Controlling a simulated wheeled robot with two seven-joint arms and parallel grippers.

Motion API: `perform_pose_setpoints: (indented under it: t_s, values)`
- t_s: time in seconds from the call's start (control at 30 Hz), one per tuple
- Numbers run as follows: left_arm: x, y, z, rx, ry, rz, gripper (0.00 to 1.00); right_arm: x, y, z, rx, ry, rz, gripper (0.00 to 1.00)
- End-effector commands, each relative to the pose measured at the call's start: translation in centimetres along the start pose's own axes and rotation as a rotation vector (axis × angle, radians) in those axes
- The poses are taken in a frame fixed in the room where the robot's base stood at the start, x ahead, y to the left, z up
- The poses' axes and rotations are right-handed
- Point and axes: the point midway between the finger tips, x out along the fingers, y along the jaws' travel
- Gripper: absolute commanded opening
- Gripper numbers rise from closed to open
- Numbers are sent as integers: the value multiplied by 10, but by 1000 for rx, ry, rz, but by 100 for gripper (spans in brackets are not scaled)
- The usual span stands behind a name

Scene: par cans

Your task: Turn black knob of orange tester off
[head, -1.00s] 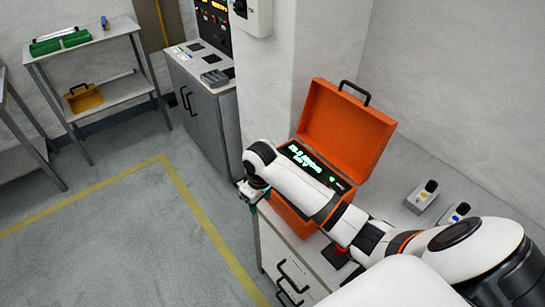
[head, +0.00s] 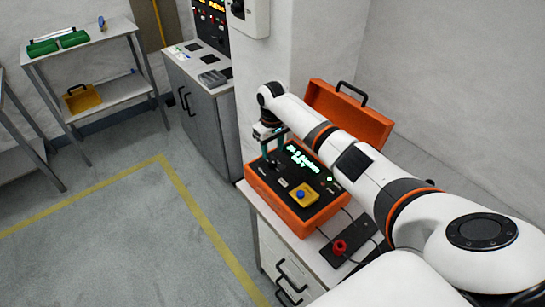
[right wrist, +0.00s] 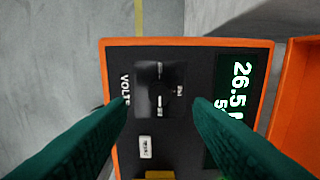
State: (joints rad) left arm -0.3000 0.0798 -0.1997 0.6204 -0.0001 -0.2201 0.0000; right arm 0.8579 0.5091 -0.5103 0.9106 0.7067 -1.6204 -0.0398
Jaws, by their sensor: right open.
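The orange tester (head: 301,224) stands open on the bench, its lid tilted up behind a black panel with a lit green display (head: 303,157). My right gripper (head: 274,155) points down over the panel's far left part, open. In the right wrist view, the black knob (right wrist: 160,98) lies between the two separated green fingertips, beside the "VOLTS" lettering. The knob blends into the dark panel, and I cannot tell whether the fingers touch it. The display (right wrist: 238,95) shows lit digits beginning 26.5. My left gripper is not in view.
A yellow block with a blue button (head: 301,196) sits on the tester's panel. A red knob (head: 340,247) on a dark plate is on the bench in front. The orange lid (head: 349,115) stands behind my right arm. A grey cabinet (head: 205,110) and open floor lie left.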

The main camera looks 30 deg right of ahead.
Motion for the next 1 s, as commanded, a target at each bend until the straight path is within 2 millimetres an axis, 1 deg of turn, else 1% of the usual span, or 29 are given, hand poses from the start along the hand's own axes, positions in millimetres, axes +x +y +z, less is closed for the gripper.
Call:
perform_pose_setpoints:
  t_s: [0.03, 0.13, 0.3, 0.43, 0.67, 0.77, 0.93, 0.97, 1.0]
  values:
    - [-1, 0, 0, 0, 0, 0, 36, 10, 0, 0, 1, 3, 0, 47]
    - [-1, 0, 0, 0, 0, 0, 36, 27, 0, 0, 1, 2, 0, 47]
    - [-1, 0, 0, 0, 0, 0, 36, 44, 0, 0, 0, -1, -1, 47]
    - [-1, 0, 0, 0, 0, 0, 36, 49, 0, 0, 0, 0, -2, 47]
    - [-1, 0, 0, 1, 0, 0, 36, 49, 0, 0, -1, -1, -2, 47]
    - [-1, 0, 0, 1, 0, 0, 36, 49, 0, 0, -1, -1, -2, 32]
    - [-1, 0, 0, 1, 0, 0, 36, 49, 0, 0, -1, -1, -1, 4]
    - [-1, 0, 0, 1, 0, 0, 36, 49, 0, 0, -1, -1, -1, 2]
    - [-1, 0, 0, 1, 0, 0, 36, 49, 0, 0, -1, -1, -1, 2]
